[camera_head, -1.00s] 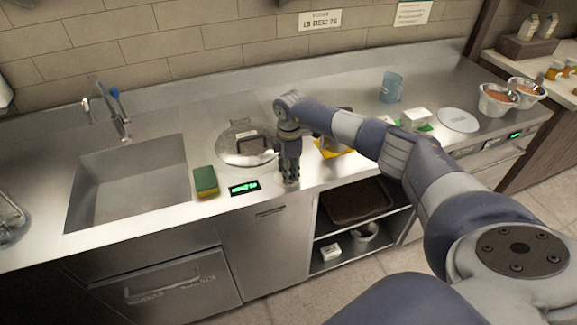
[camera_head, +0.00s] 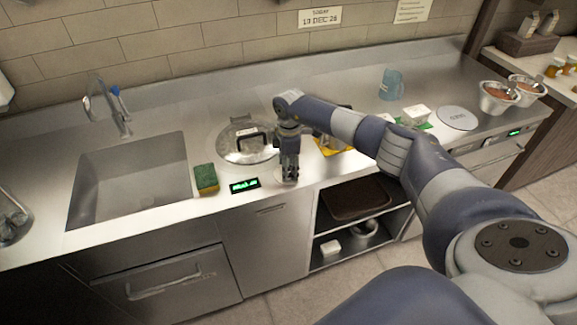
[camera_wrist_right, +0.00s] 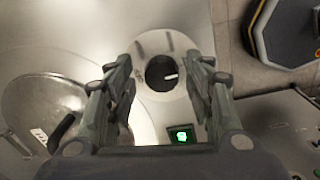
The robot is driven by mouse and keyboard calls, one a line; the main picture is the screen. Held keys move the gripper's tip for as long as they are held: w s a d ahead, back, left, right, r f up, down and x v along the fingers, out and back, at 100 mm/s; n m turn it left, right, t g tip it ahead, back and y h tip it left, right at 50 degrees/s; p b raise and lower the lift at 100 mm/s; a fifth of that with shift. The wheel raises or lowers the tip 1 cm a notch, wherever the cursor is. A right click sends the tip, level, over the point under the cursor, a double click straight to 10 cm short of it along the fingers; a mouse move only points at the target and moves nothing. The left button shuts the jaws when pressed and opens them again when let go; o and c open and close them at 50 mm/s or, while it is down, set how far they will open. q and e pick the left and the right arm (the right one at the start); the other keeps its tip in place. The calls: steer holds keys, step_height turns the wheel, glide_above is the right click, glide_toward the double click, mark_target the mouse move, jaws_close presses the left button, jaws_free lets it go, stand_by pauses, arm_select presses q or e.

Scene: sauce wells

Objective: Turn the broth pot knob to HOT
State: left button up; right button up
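The black knob (camera_wrist_right: 161,73) sits on a pale round dial plate (camera_wrist_right: 152,46) in the counter, with a white mark pointing to the right in the right wrist view. My right gripper (camera_wrist_right: 161,72) points down over it, its open fingers on either side of the knob with gaps showing. In the head view my right gripper (camera_head: 289,178) stands at the counter's front edge and hides the knob. The lidded pot (camera_head: 247,141) is set in the counter to its left. A green-lit display (camera_head: 244,185) is beside the knob; its text is unreadable. My left gripper is out of view.
A green and yellow sponge (camera_head: 206,179) lies left of the display, beside the sink (camera_head: 130,180). A yellow-edged dark object (camera_head: 330,146) is right of my gripper.

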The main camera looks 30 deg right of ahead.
steer(key=shift+s, duration=0.1)
steer(key=shift+r, duration=0.1)
step_height(320, 180, up, 12)
steer(key=shift+s+a, duration=0.15)
steer(key=shift+s, duration=0.1)
steer(key=shift+a+f, duration=0.1)
steer(key=shift+f, duration=0.1)
stand_by(0.5)
